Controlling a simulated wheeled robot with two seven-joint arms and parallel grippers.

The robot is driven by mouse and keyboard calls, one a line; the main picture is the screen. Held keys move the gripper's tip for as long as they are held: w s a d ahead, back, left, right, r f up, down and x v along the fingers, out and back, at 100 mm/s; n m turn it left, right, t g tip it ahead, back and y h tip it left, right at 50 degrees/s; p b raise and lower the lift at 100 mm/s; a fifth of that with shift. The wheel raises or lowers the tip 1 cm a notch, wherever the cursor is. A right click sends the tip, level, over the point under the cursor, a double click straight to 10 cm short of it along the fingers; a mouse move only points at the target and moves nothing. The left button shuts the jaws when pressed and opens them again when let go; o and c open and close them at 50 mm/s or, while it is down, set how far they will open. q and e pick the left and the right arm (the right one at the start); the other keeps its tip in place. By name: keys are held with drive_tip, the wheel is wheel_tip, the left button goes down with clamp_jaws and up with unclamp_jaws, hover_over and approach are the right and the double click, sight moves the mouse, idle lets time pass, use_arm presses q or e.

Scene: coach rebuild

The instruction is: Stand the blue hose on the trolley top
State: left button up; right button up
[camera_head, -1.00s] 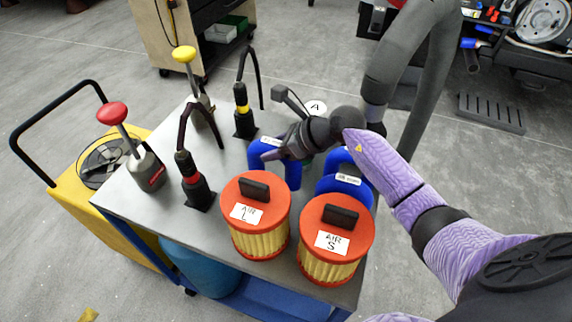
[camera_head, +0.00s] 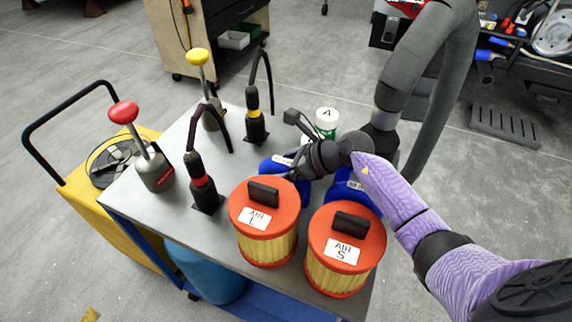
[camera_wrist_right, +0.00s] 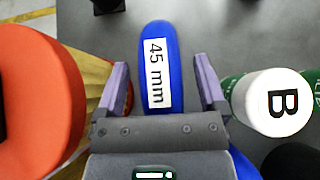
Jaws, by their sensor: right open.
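My right gripper (camera_head: 294,158) reaches over the trolley top (camera_head: 232,165) from the right. It is open. In the right wrist view its two fingers (camera_wrist_right: 161,85) stand on either side of a blue hose (camera_wrist_right: 175,55) labelled "45 mm". In the head view this hose (camera_head: 268,165) is partly hidden by the gripper and an orange filter. A second blue hose (camera_head: 361,199) stands to its right, partly hidden behind the filters and my wrist. A blue edge (camera_wrist_right: 243,168) shows below the right finger in the wrist view. My left gripper is not in view.
Orange filters AIR L (camera_head: 265,240) and AIR S (camera_head: 343,268) stand at the near edge. Two black boots (camera_head: 203,190) (camera_head: 255,127) and two knobbed levers (camera_head: 155,165) (camera_head: 205,95) stand at left. Bottle A (camera_head: 326,118) stands behind my gripper; a bottle marked B (camera_wrist_right: 275,102) is beside it.

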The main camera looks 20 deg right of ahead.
drive_tip(key=shift+s+d+r, duration=0.1)
drive_tip(key=shift+r, duration=0.2)
drive_tip(key=p+v, duration=0.2)
drive_tip(key=v, duration=0.9)
drive_tip(key=shift+s+d+p, duration=0.15)
drive_tip(key=shift+s+p, duration=0.1)
drive_tip(key=shift+p, duration=0.1)
drive_tip(key=shift+r, duration=0.1)
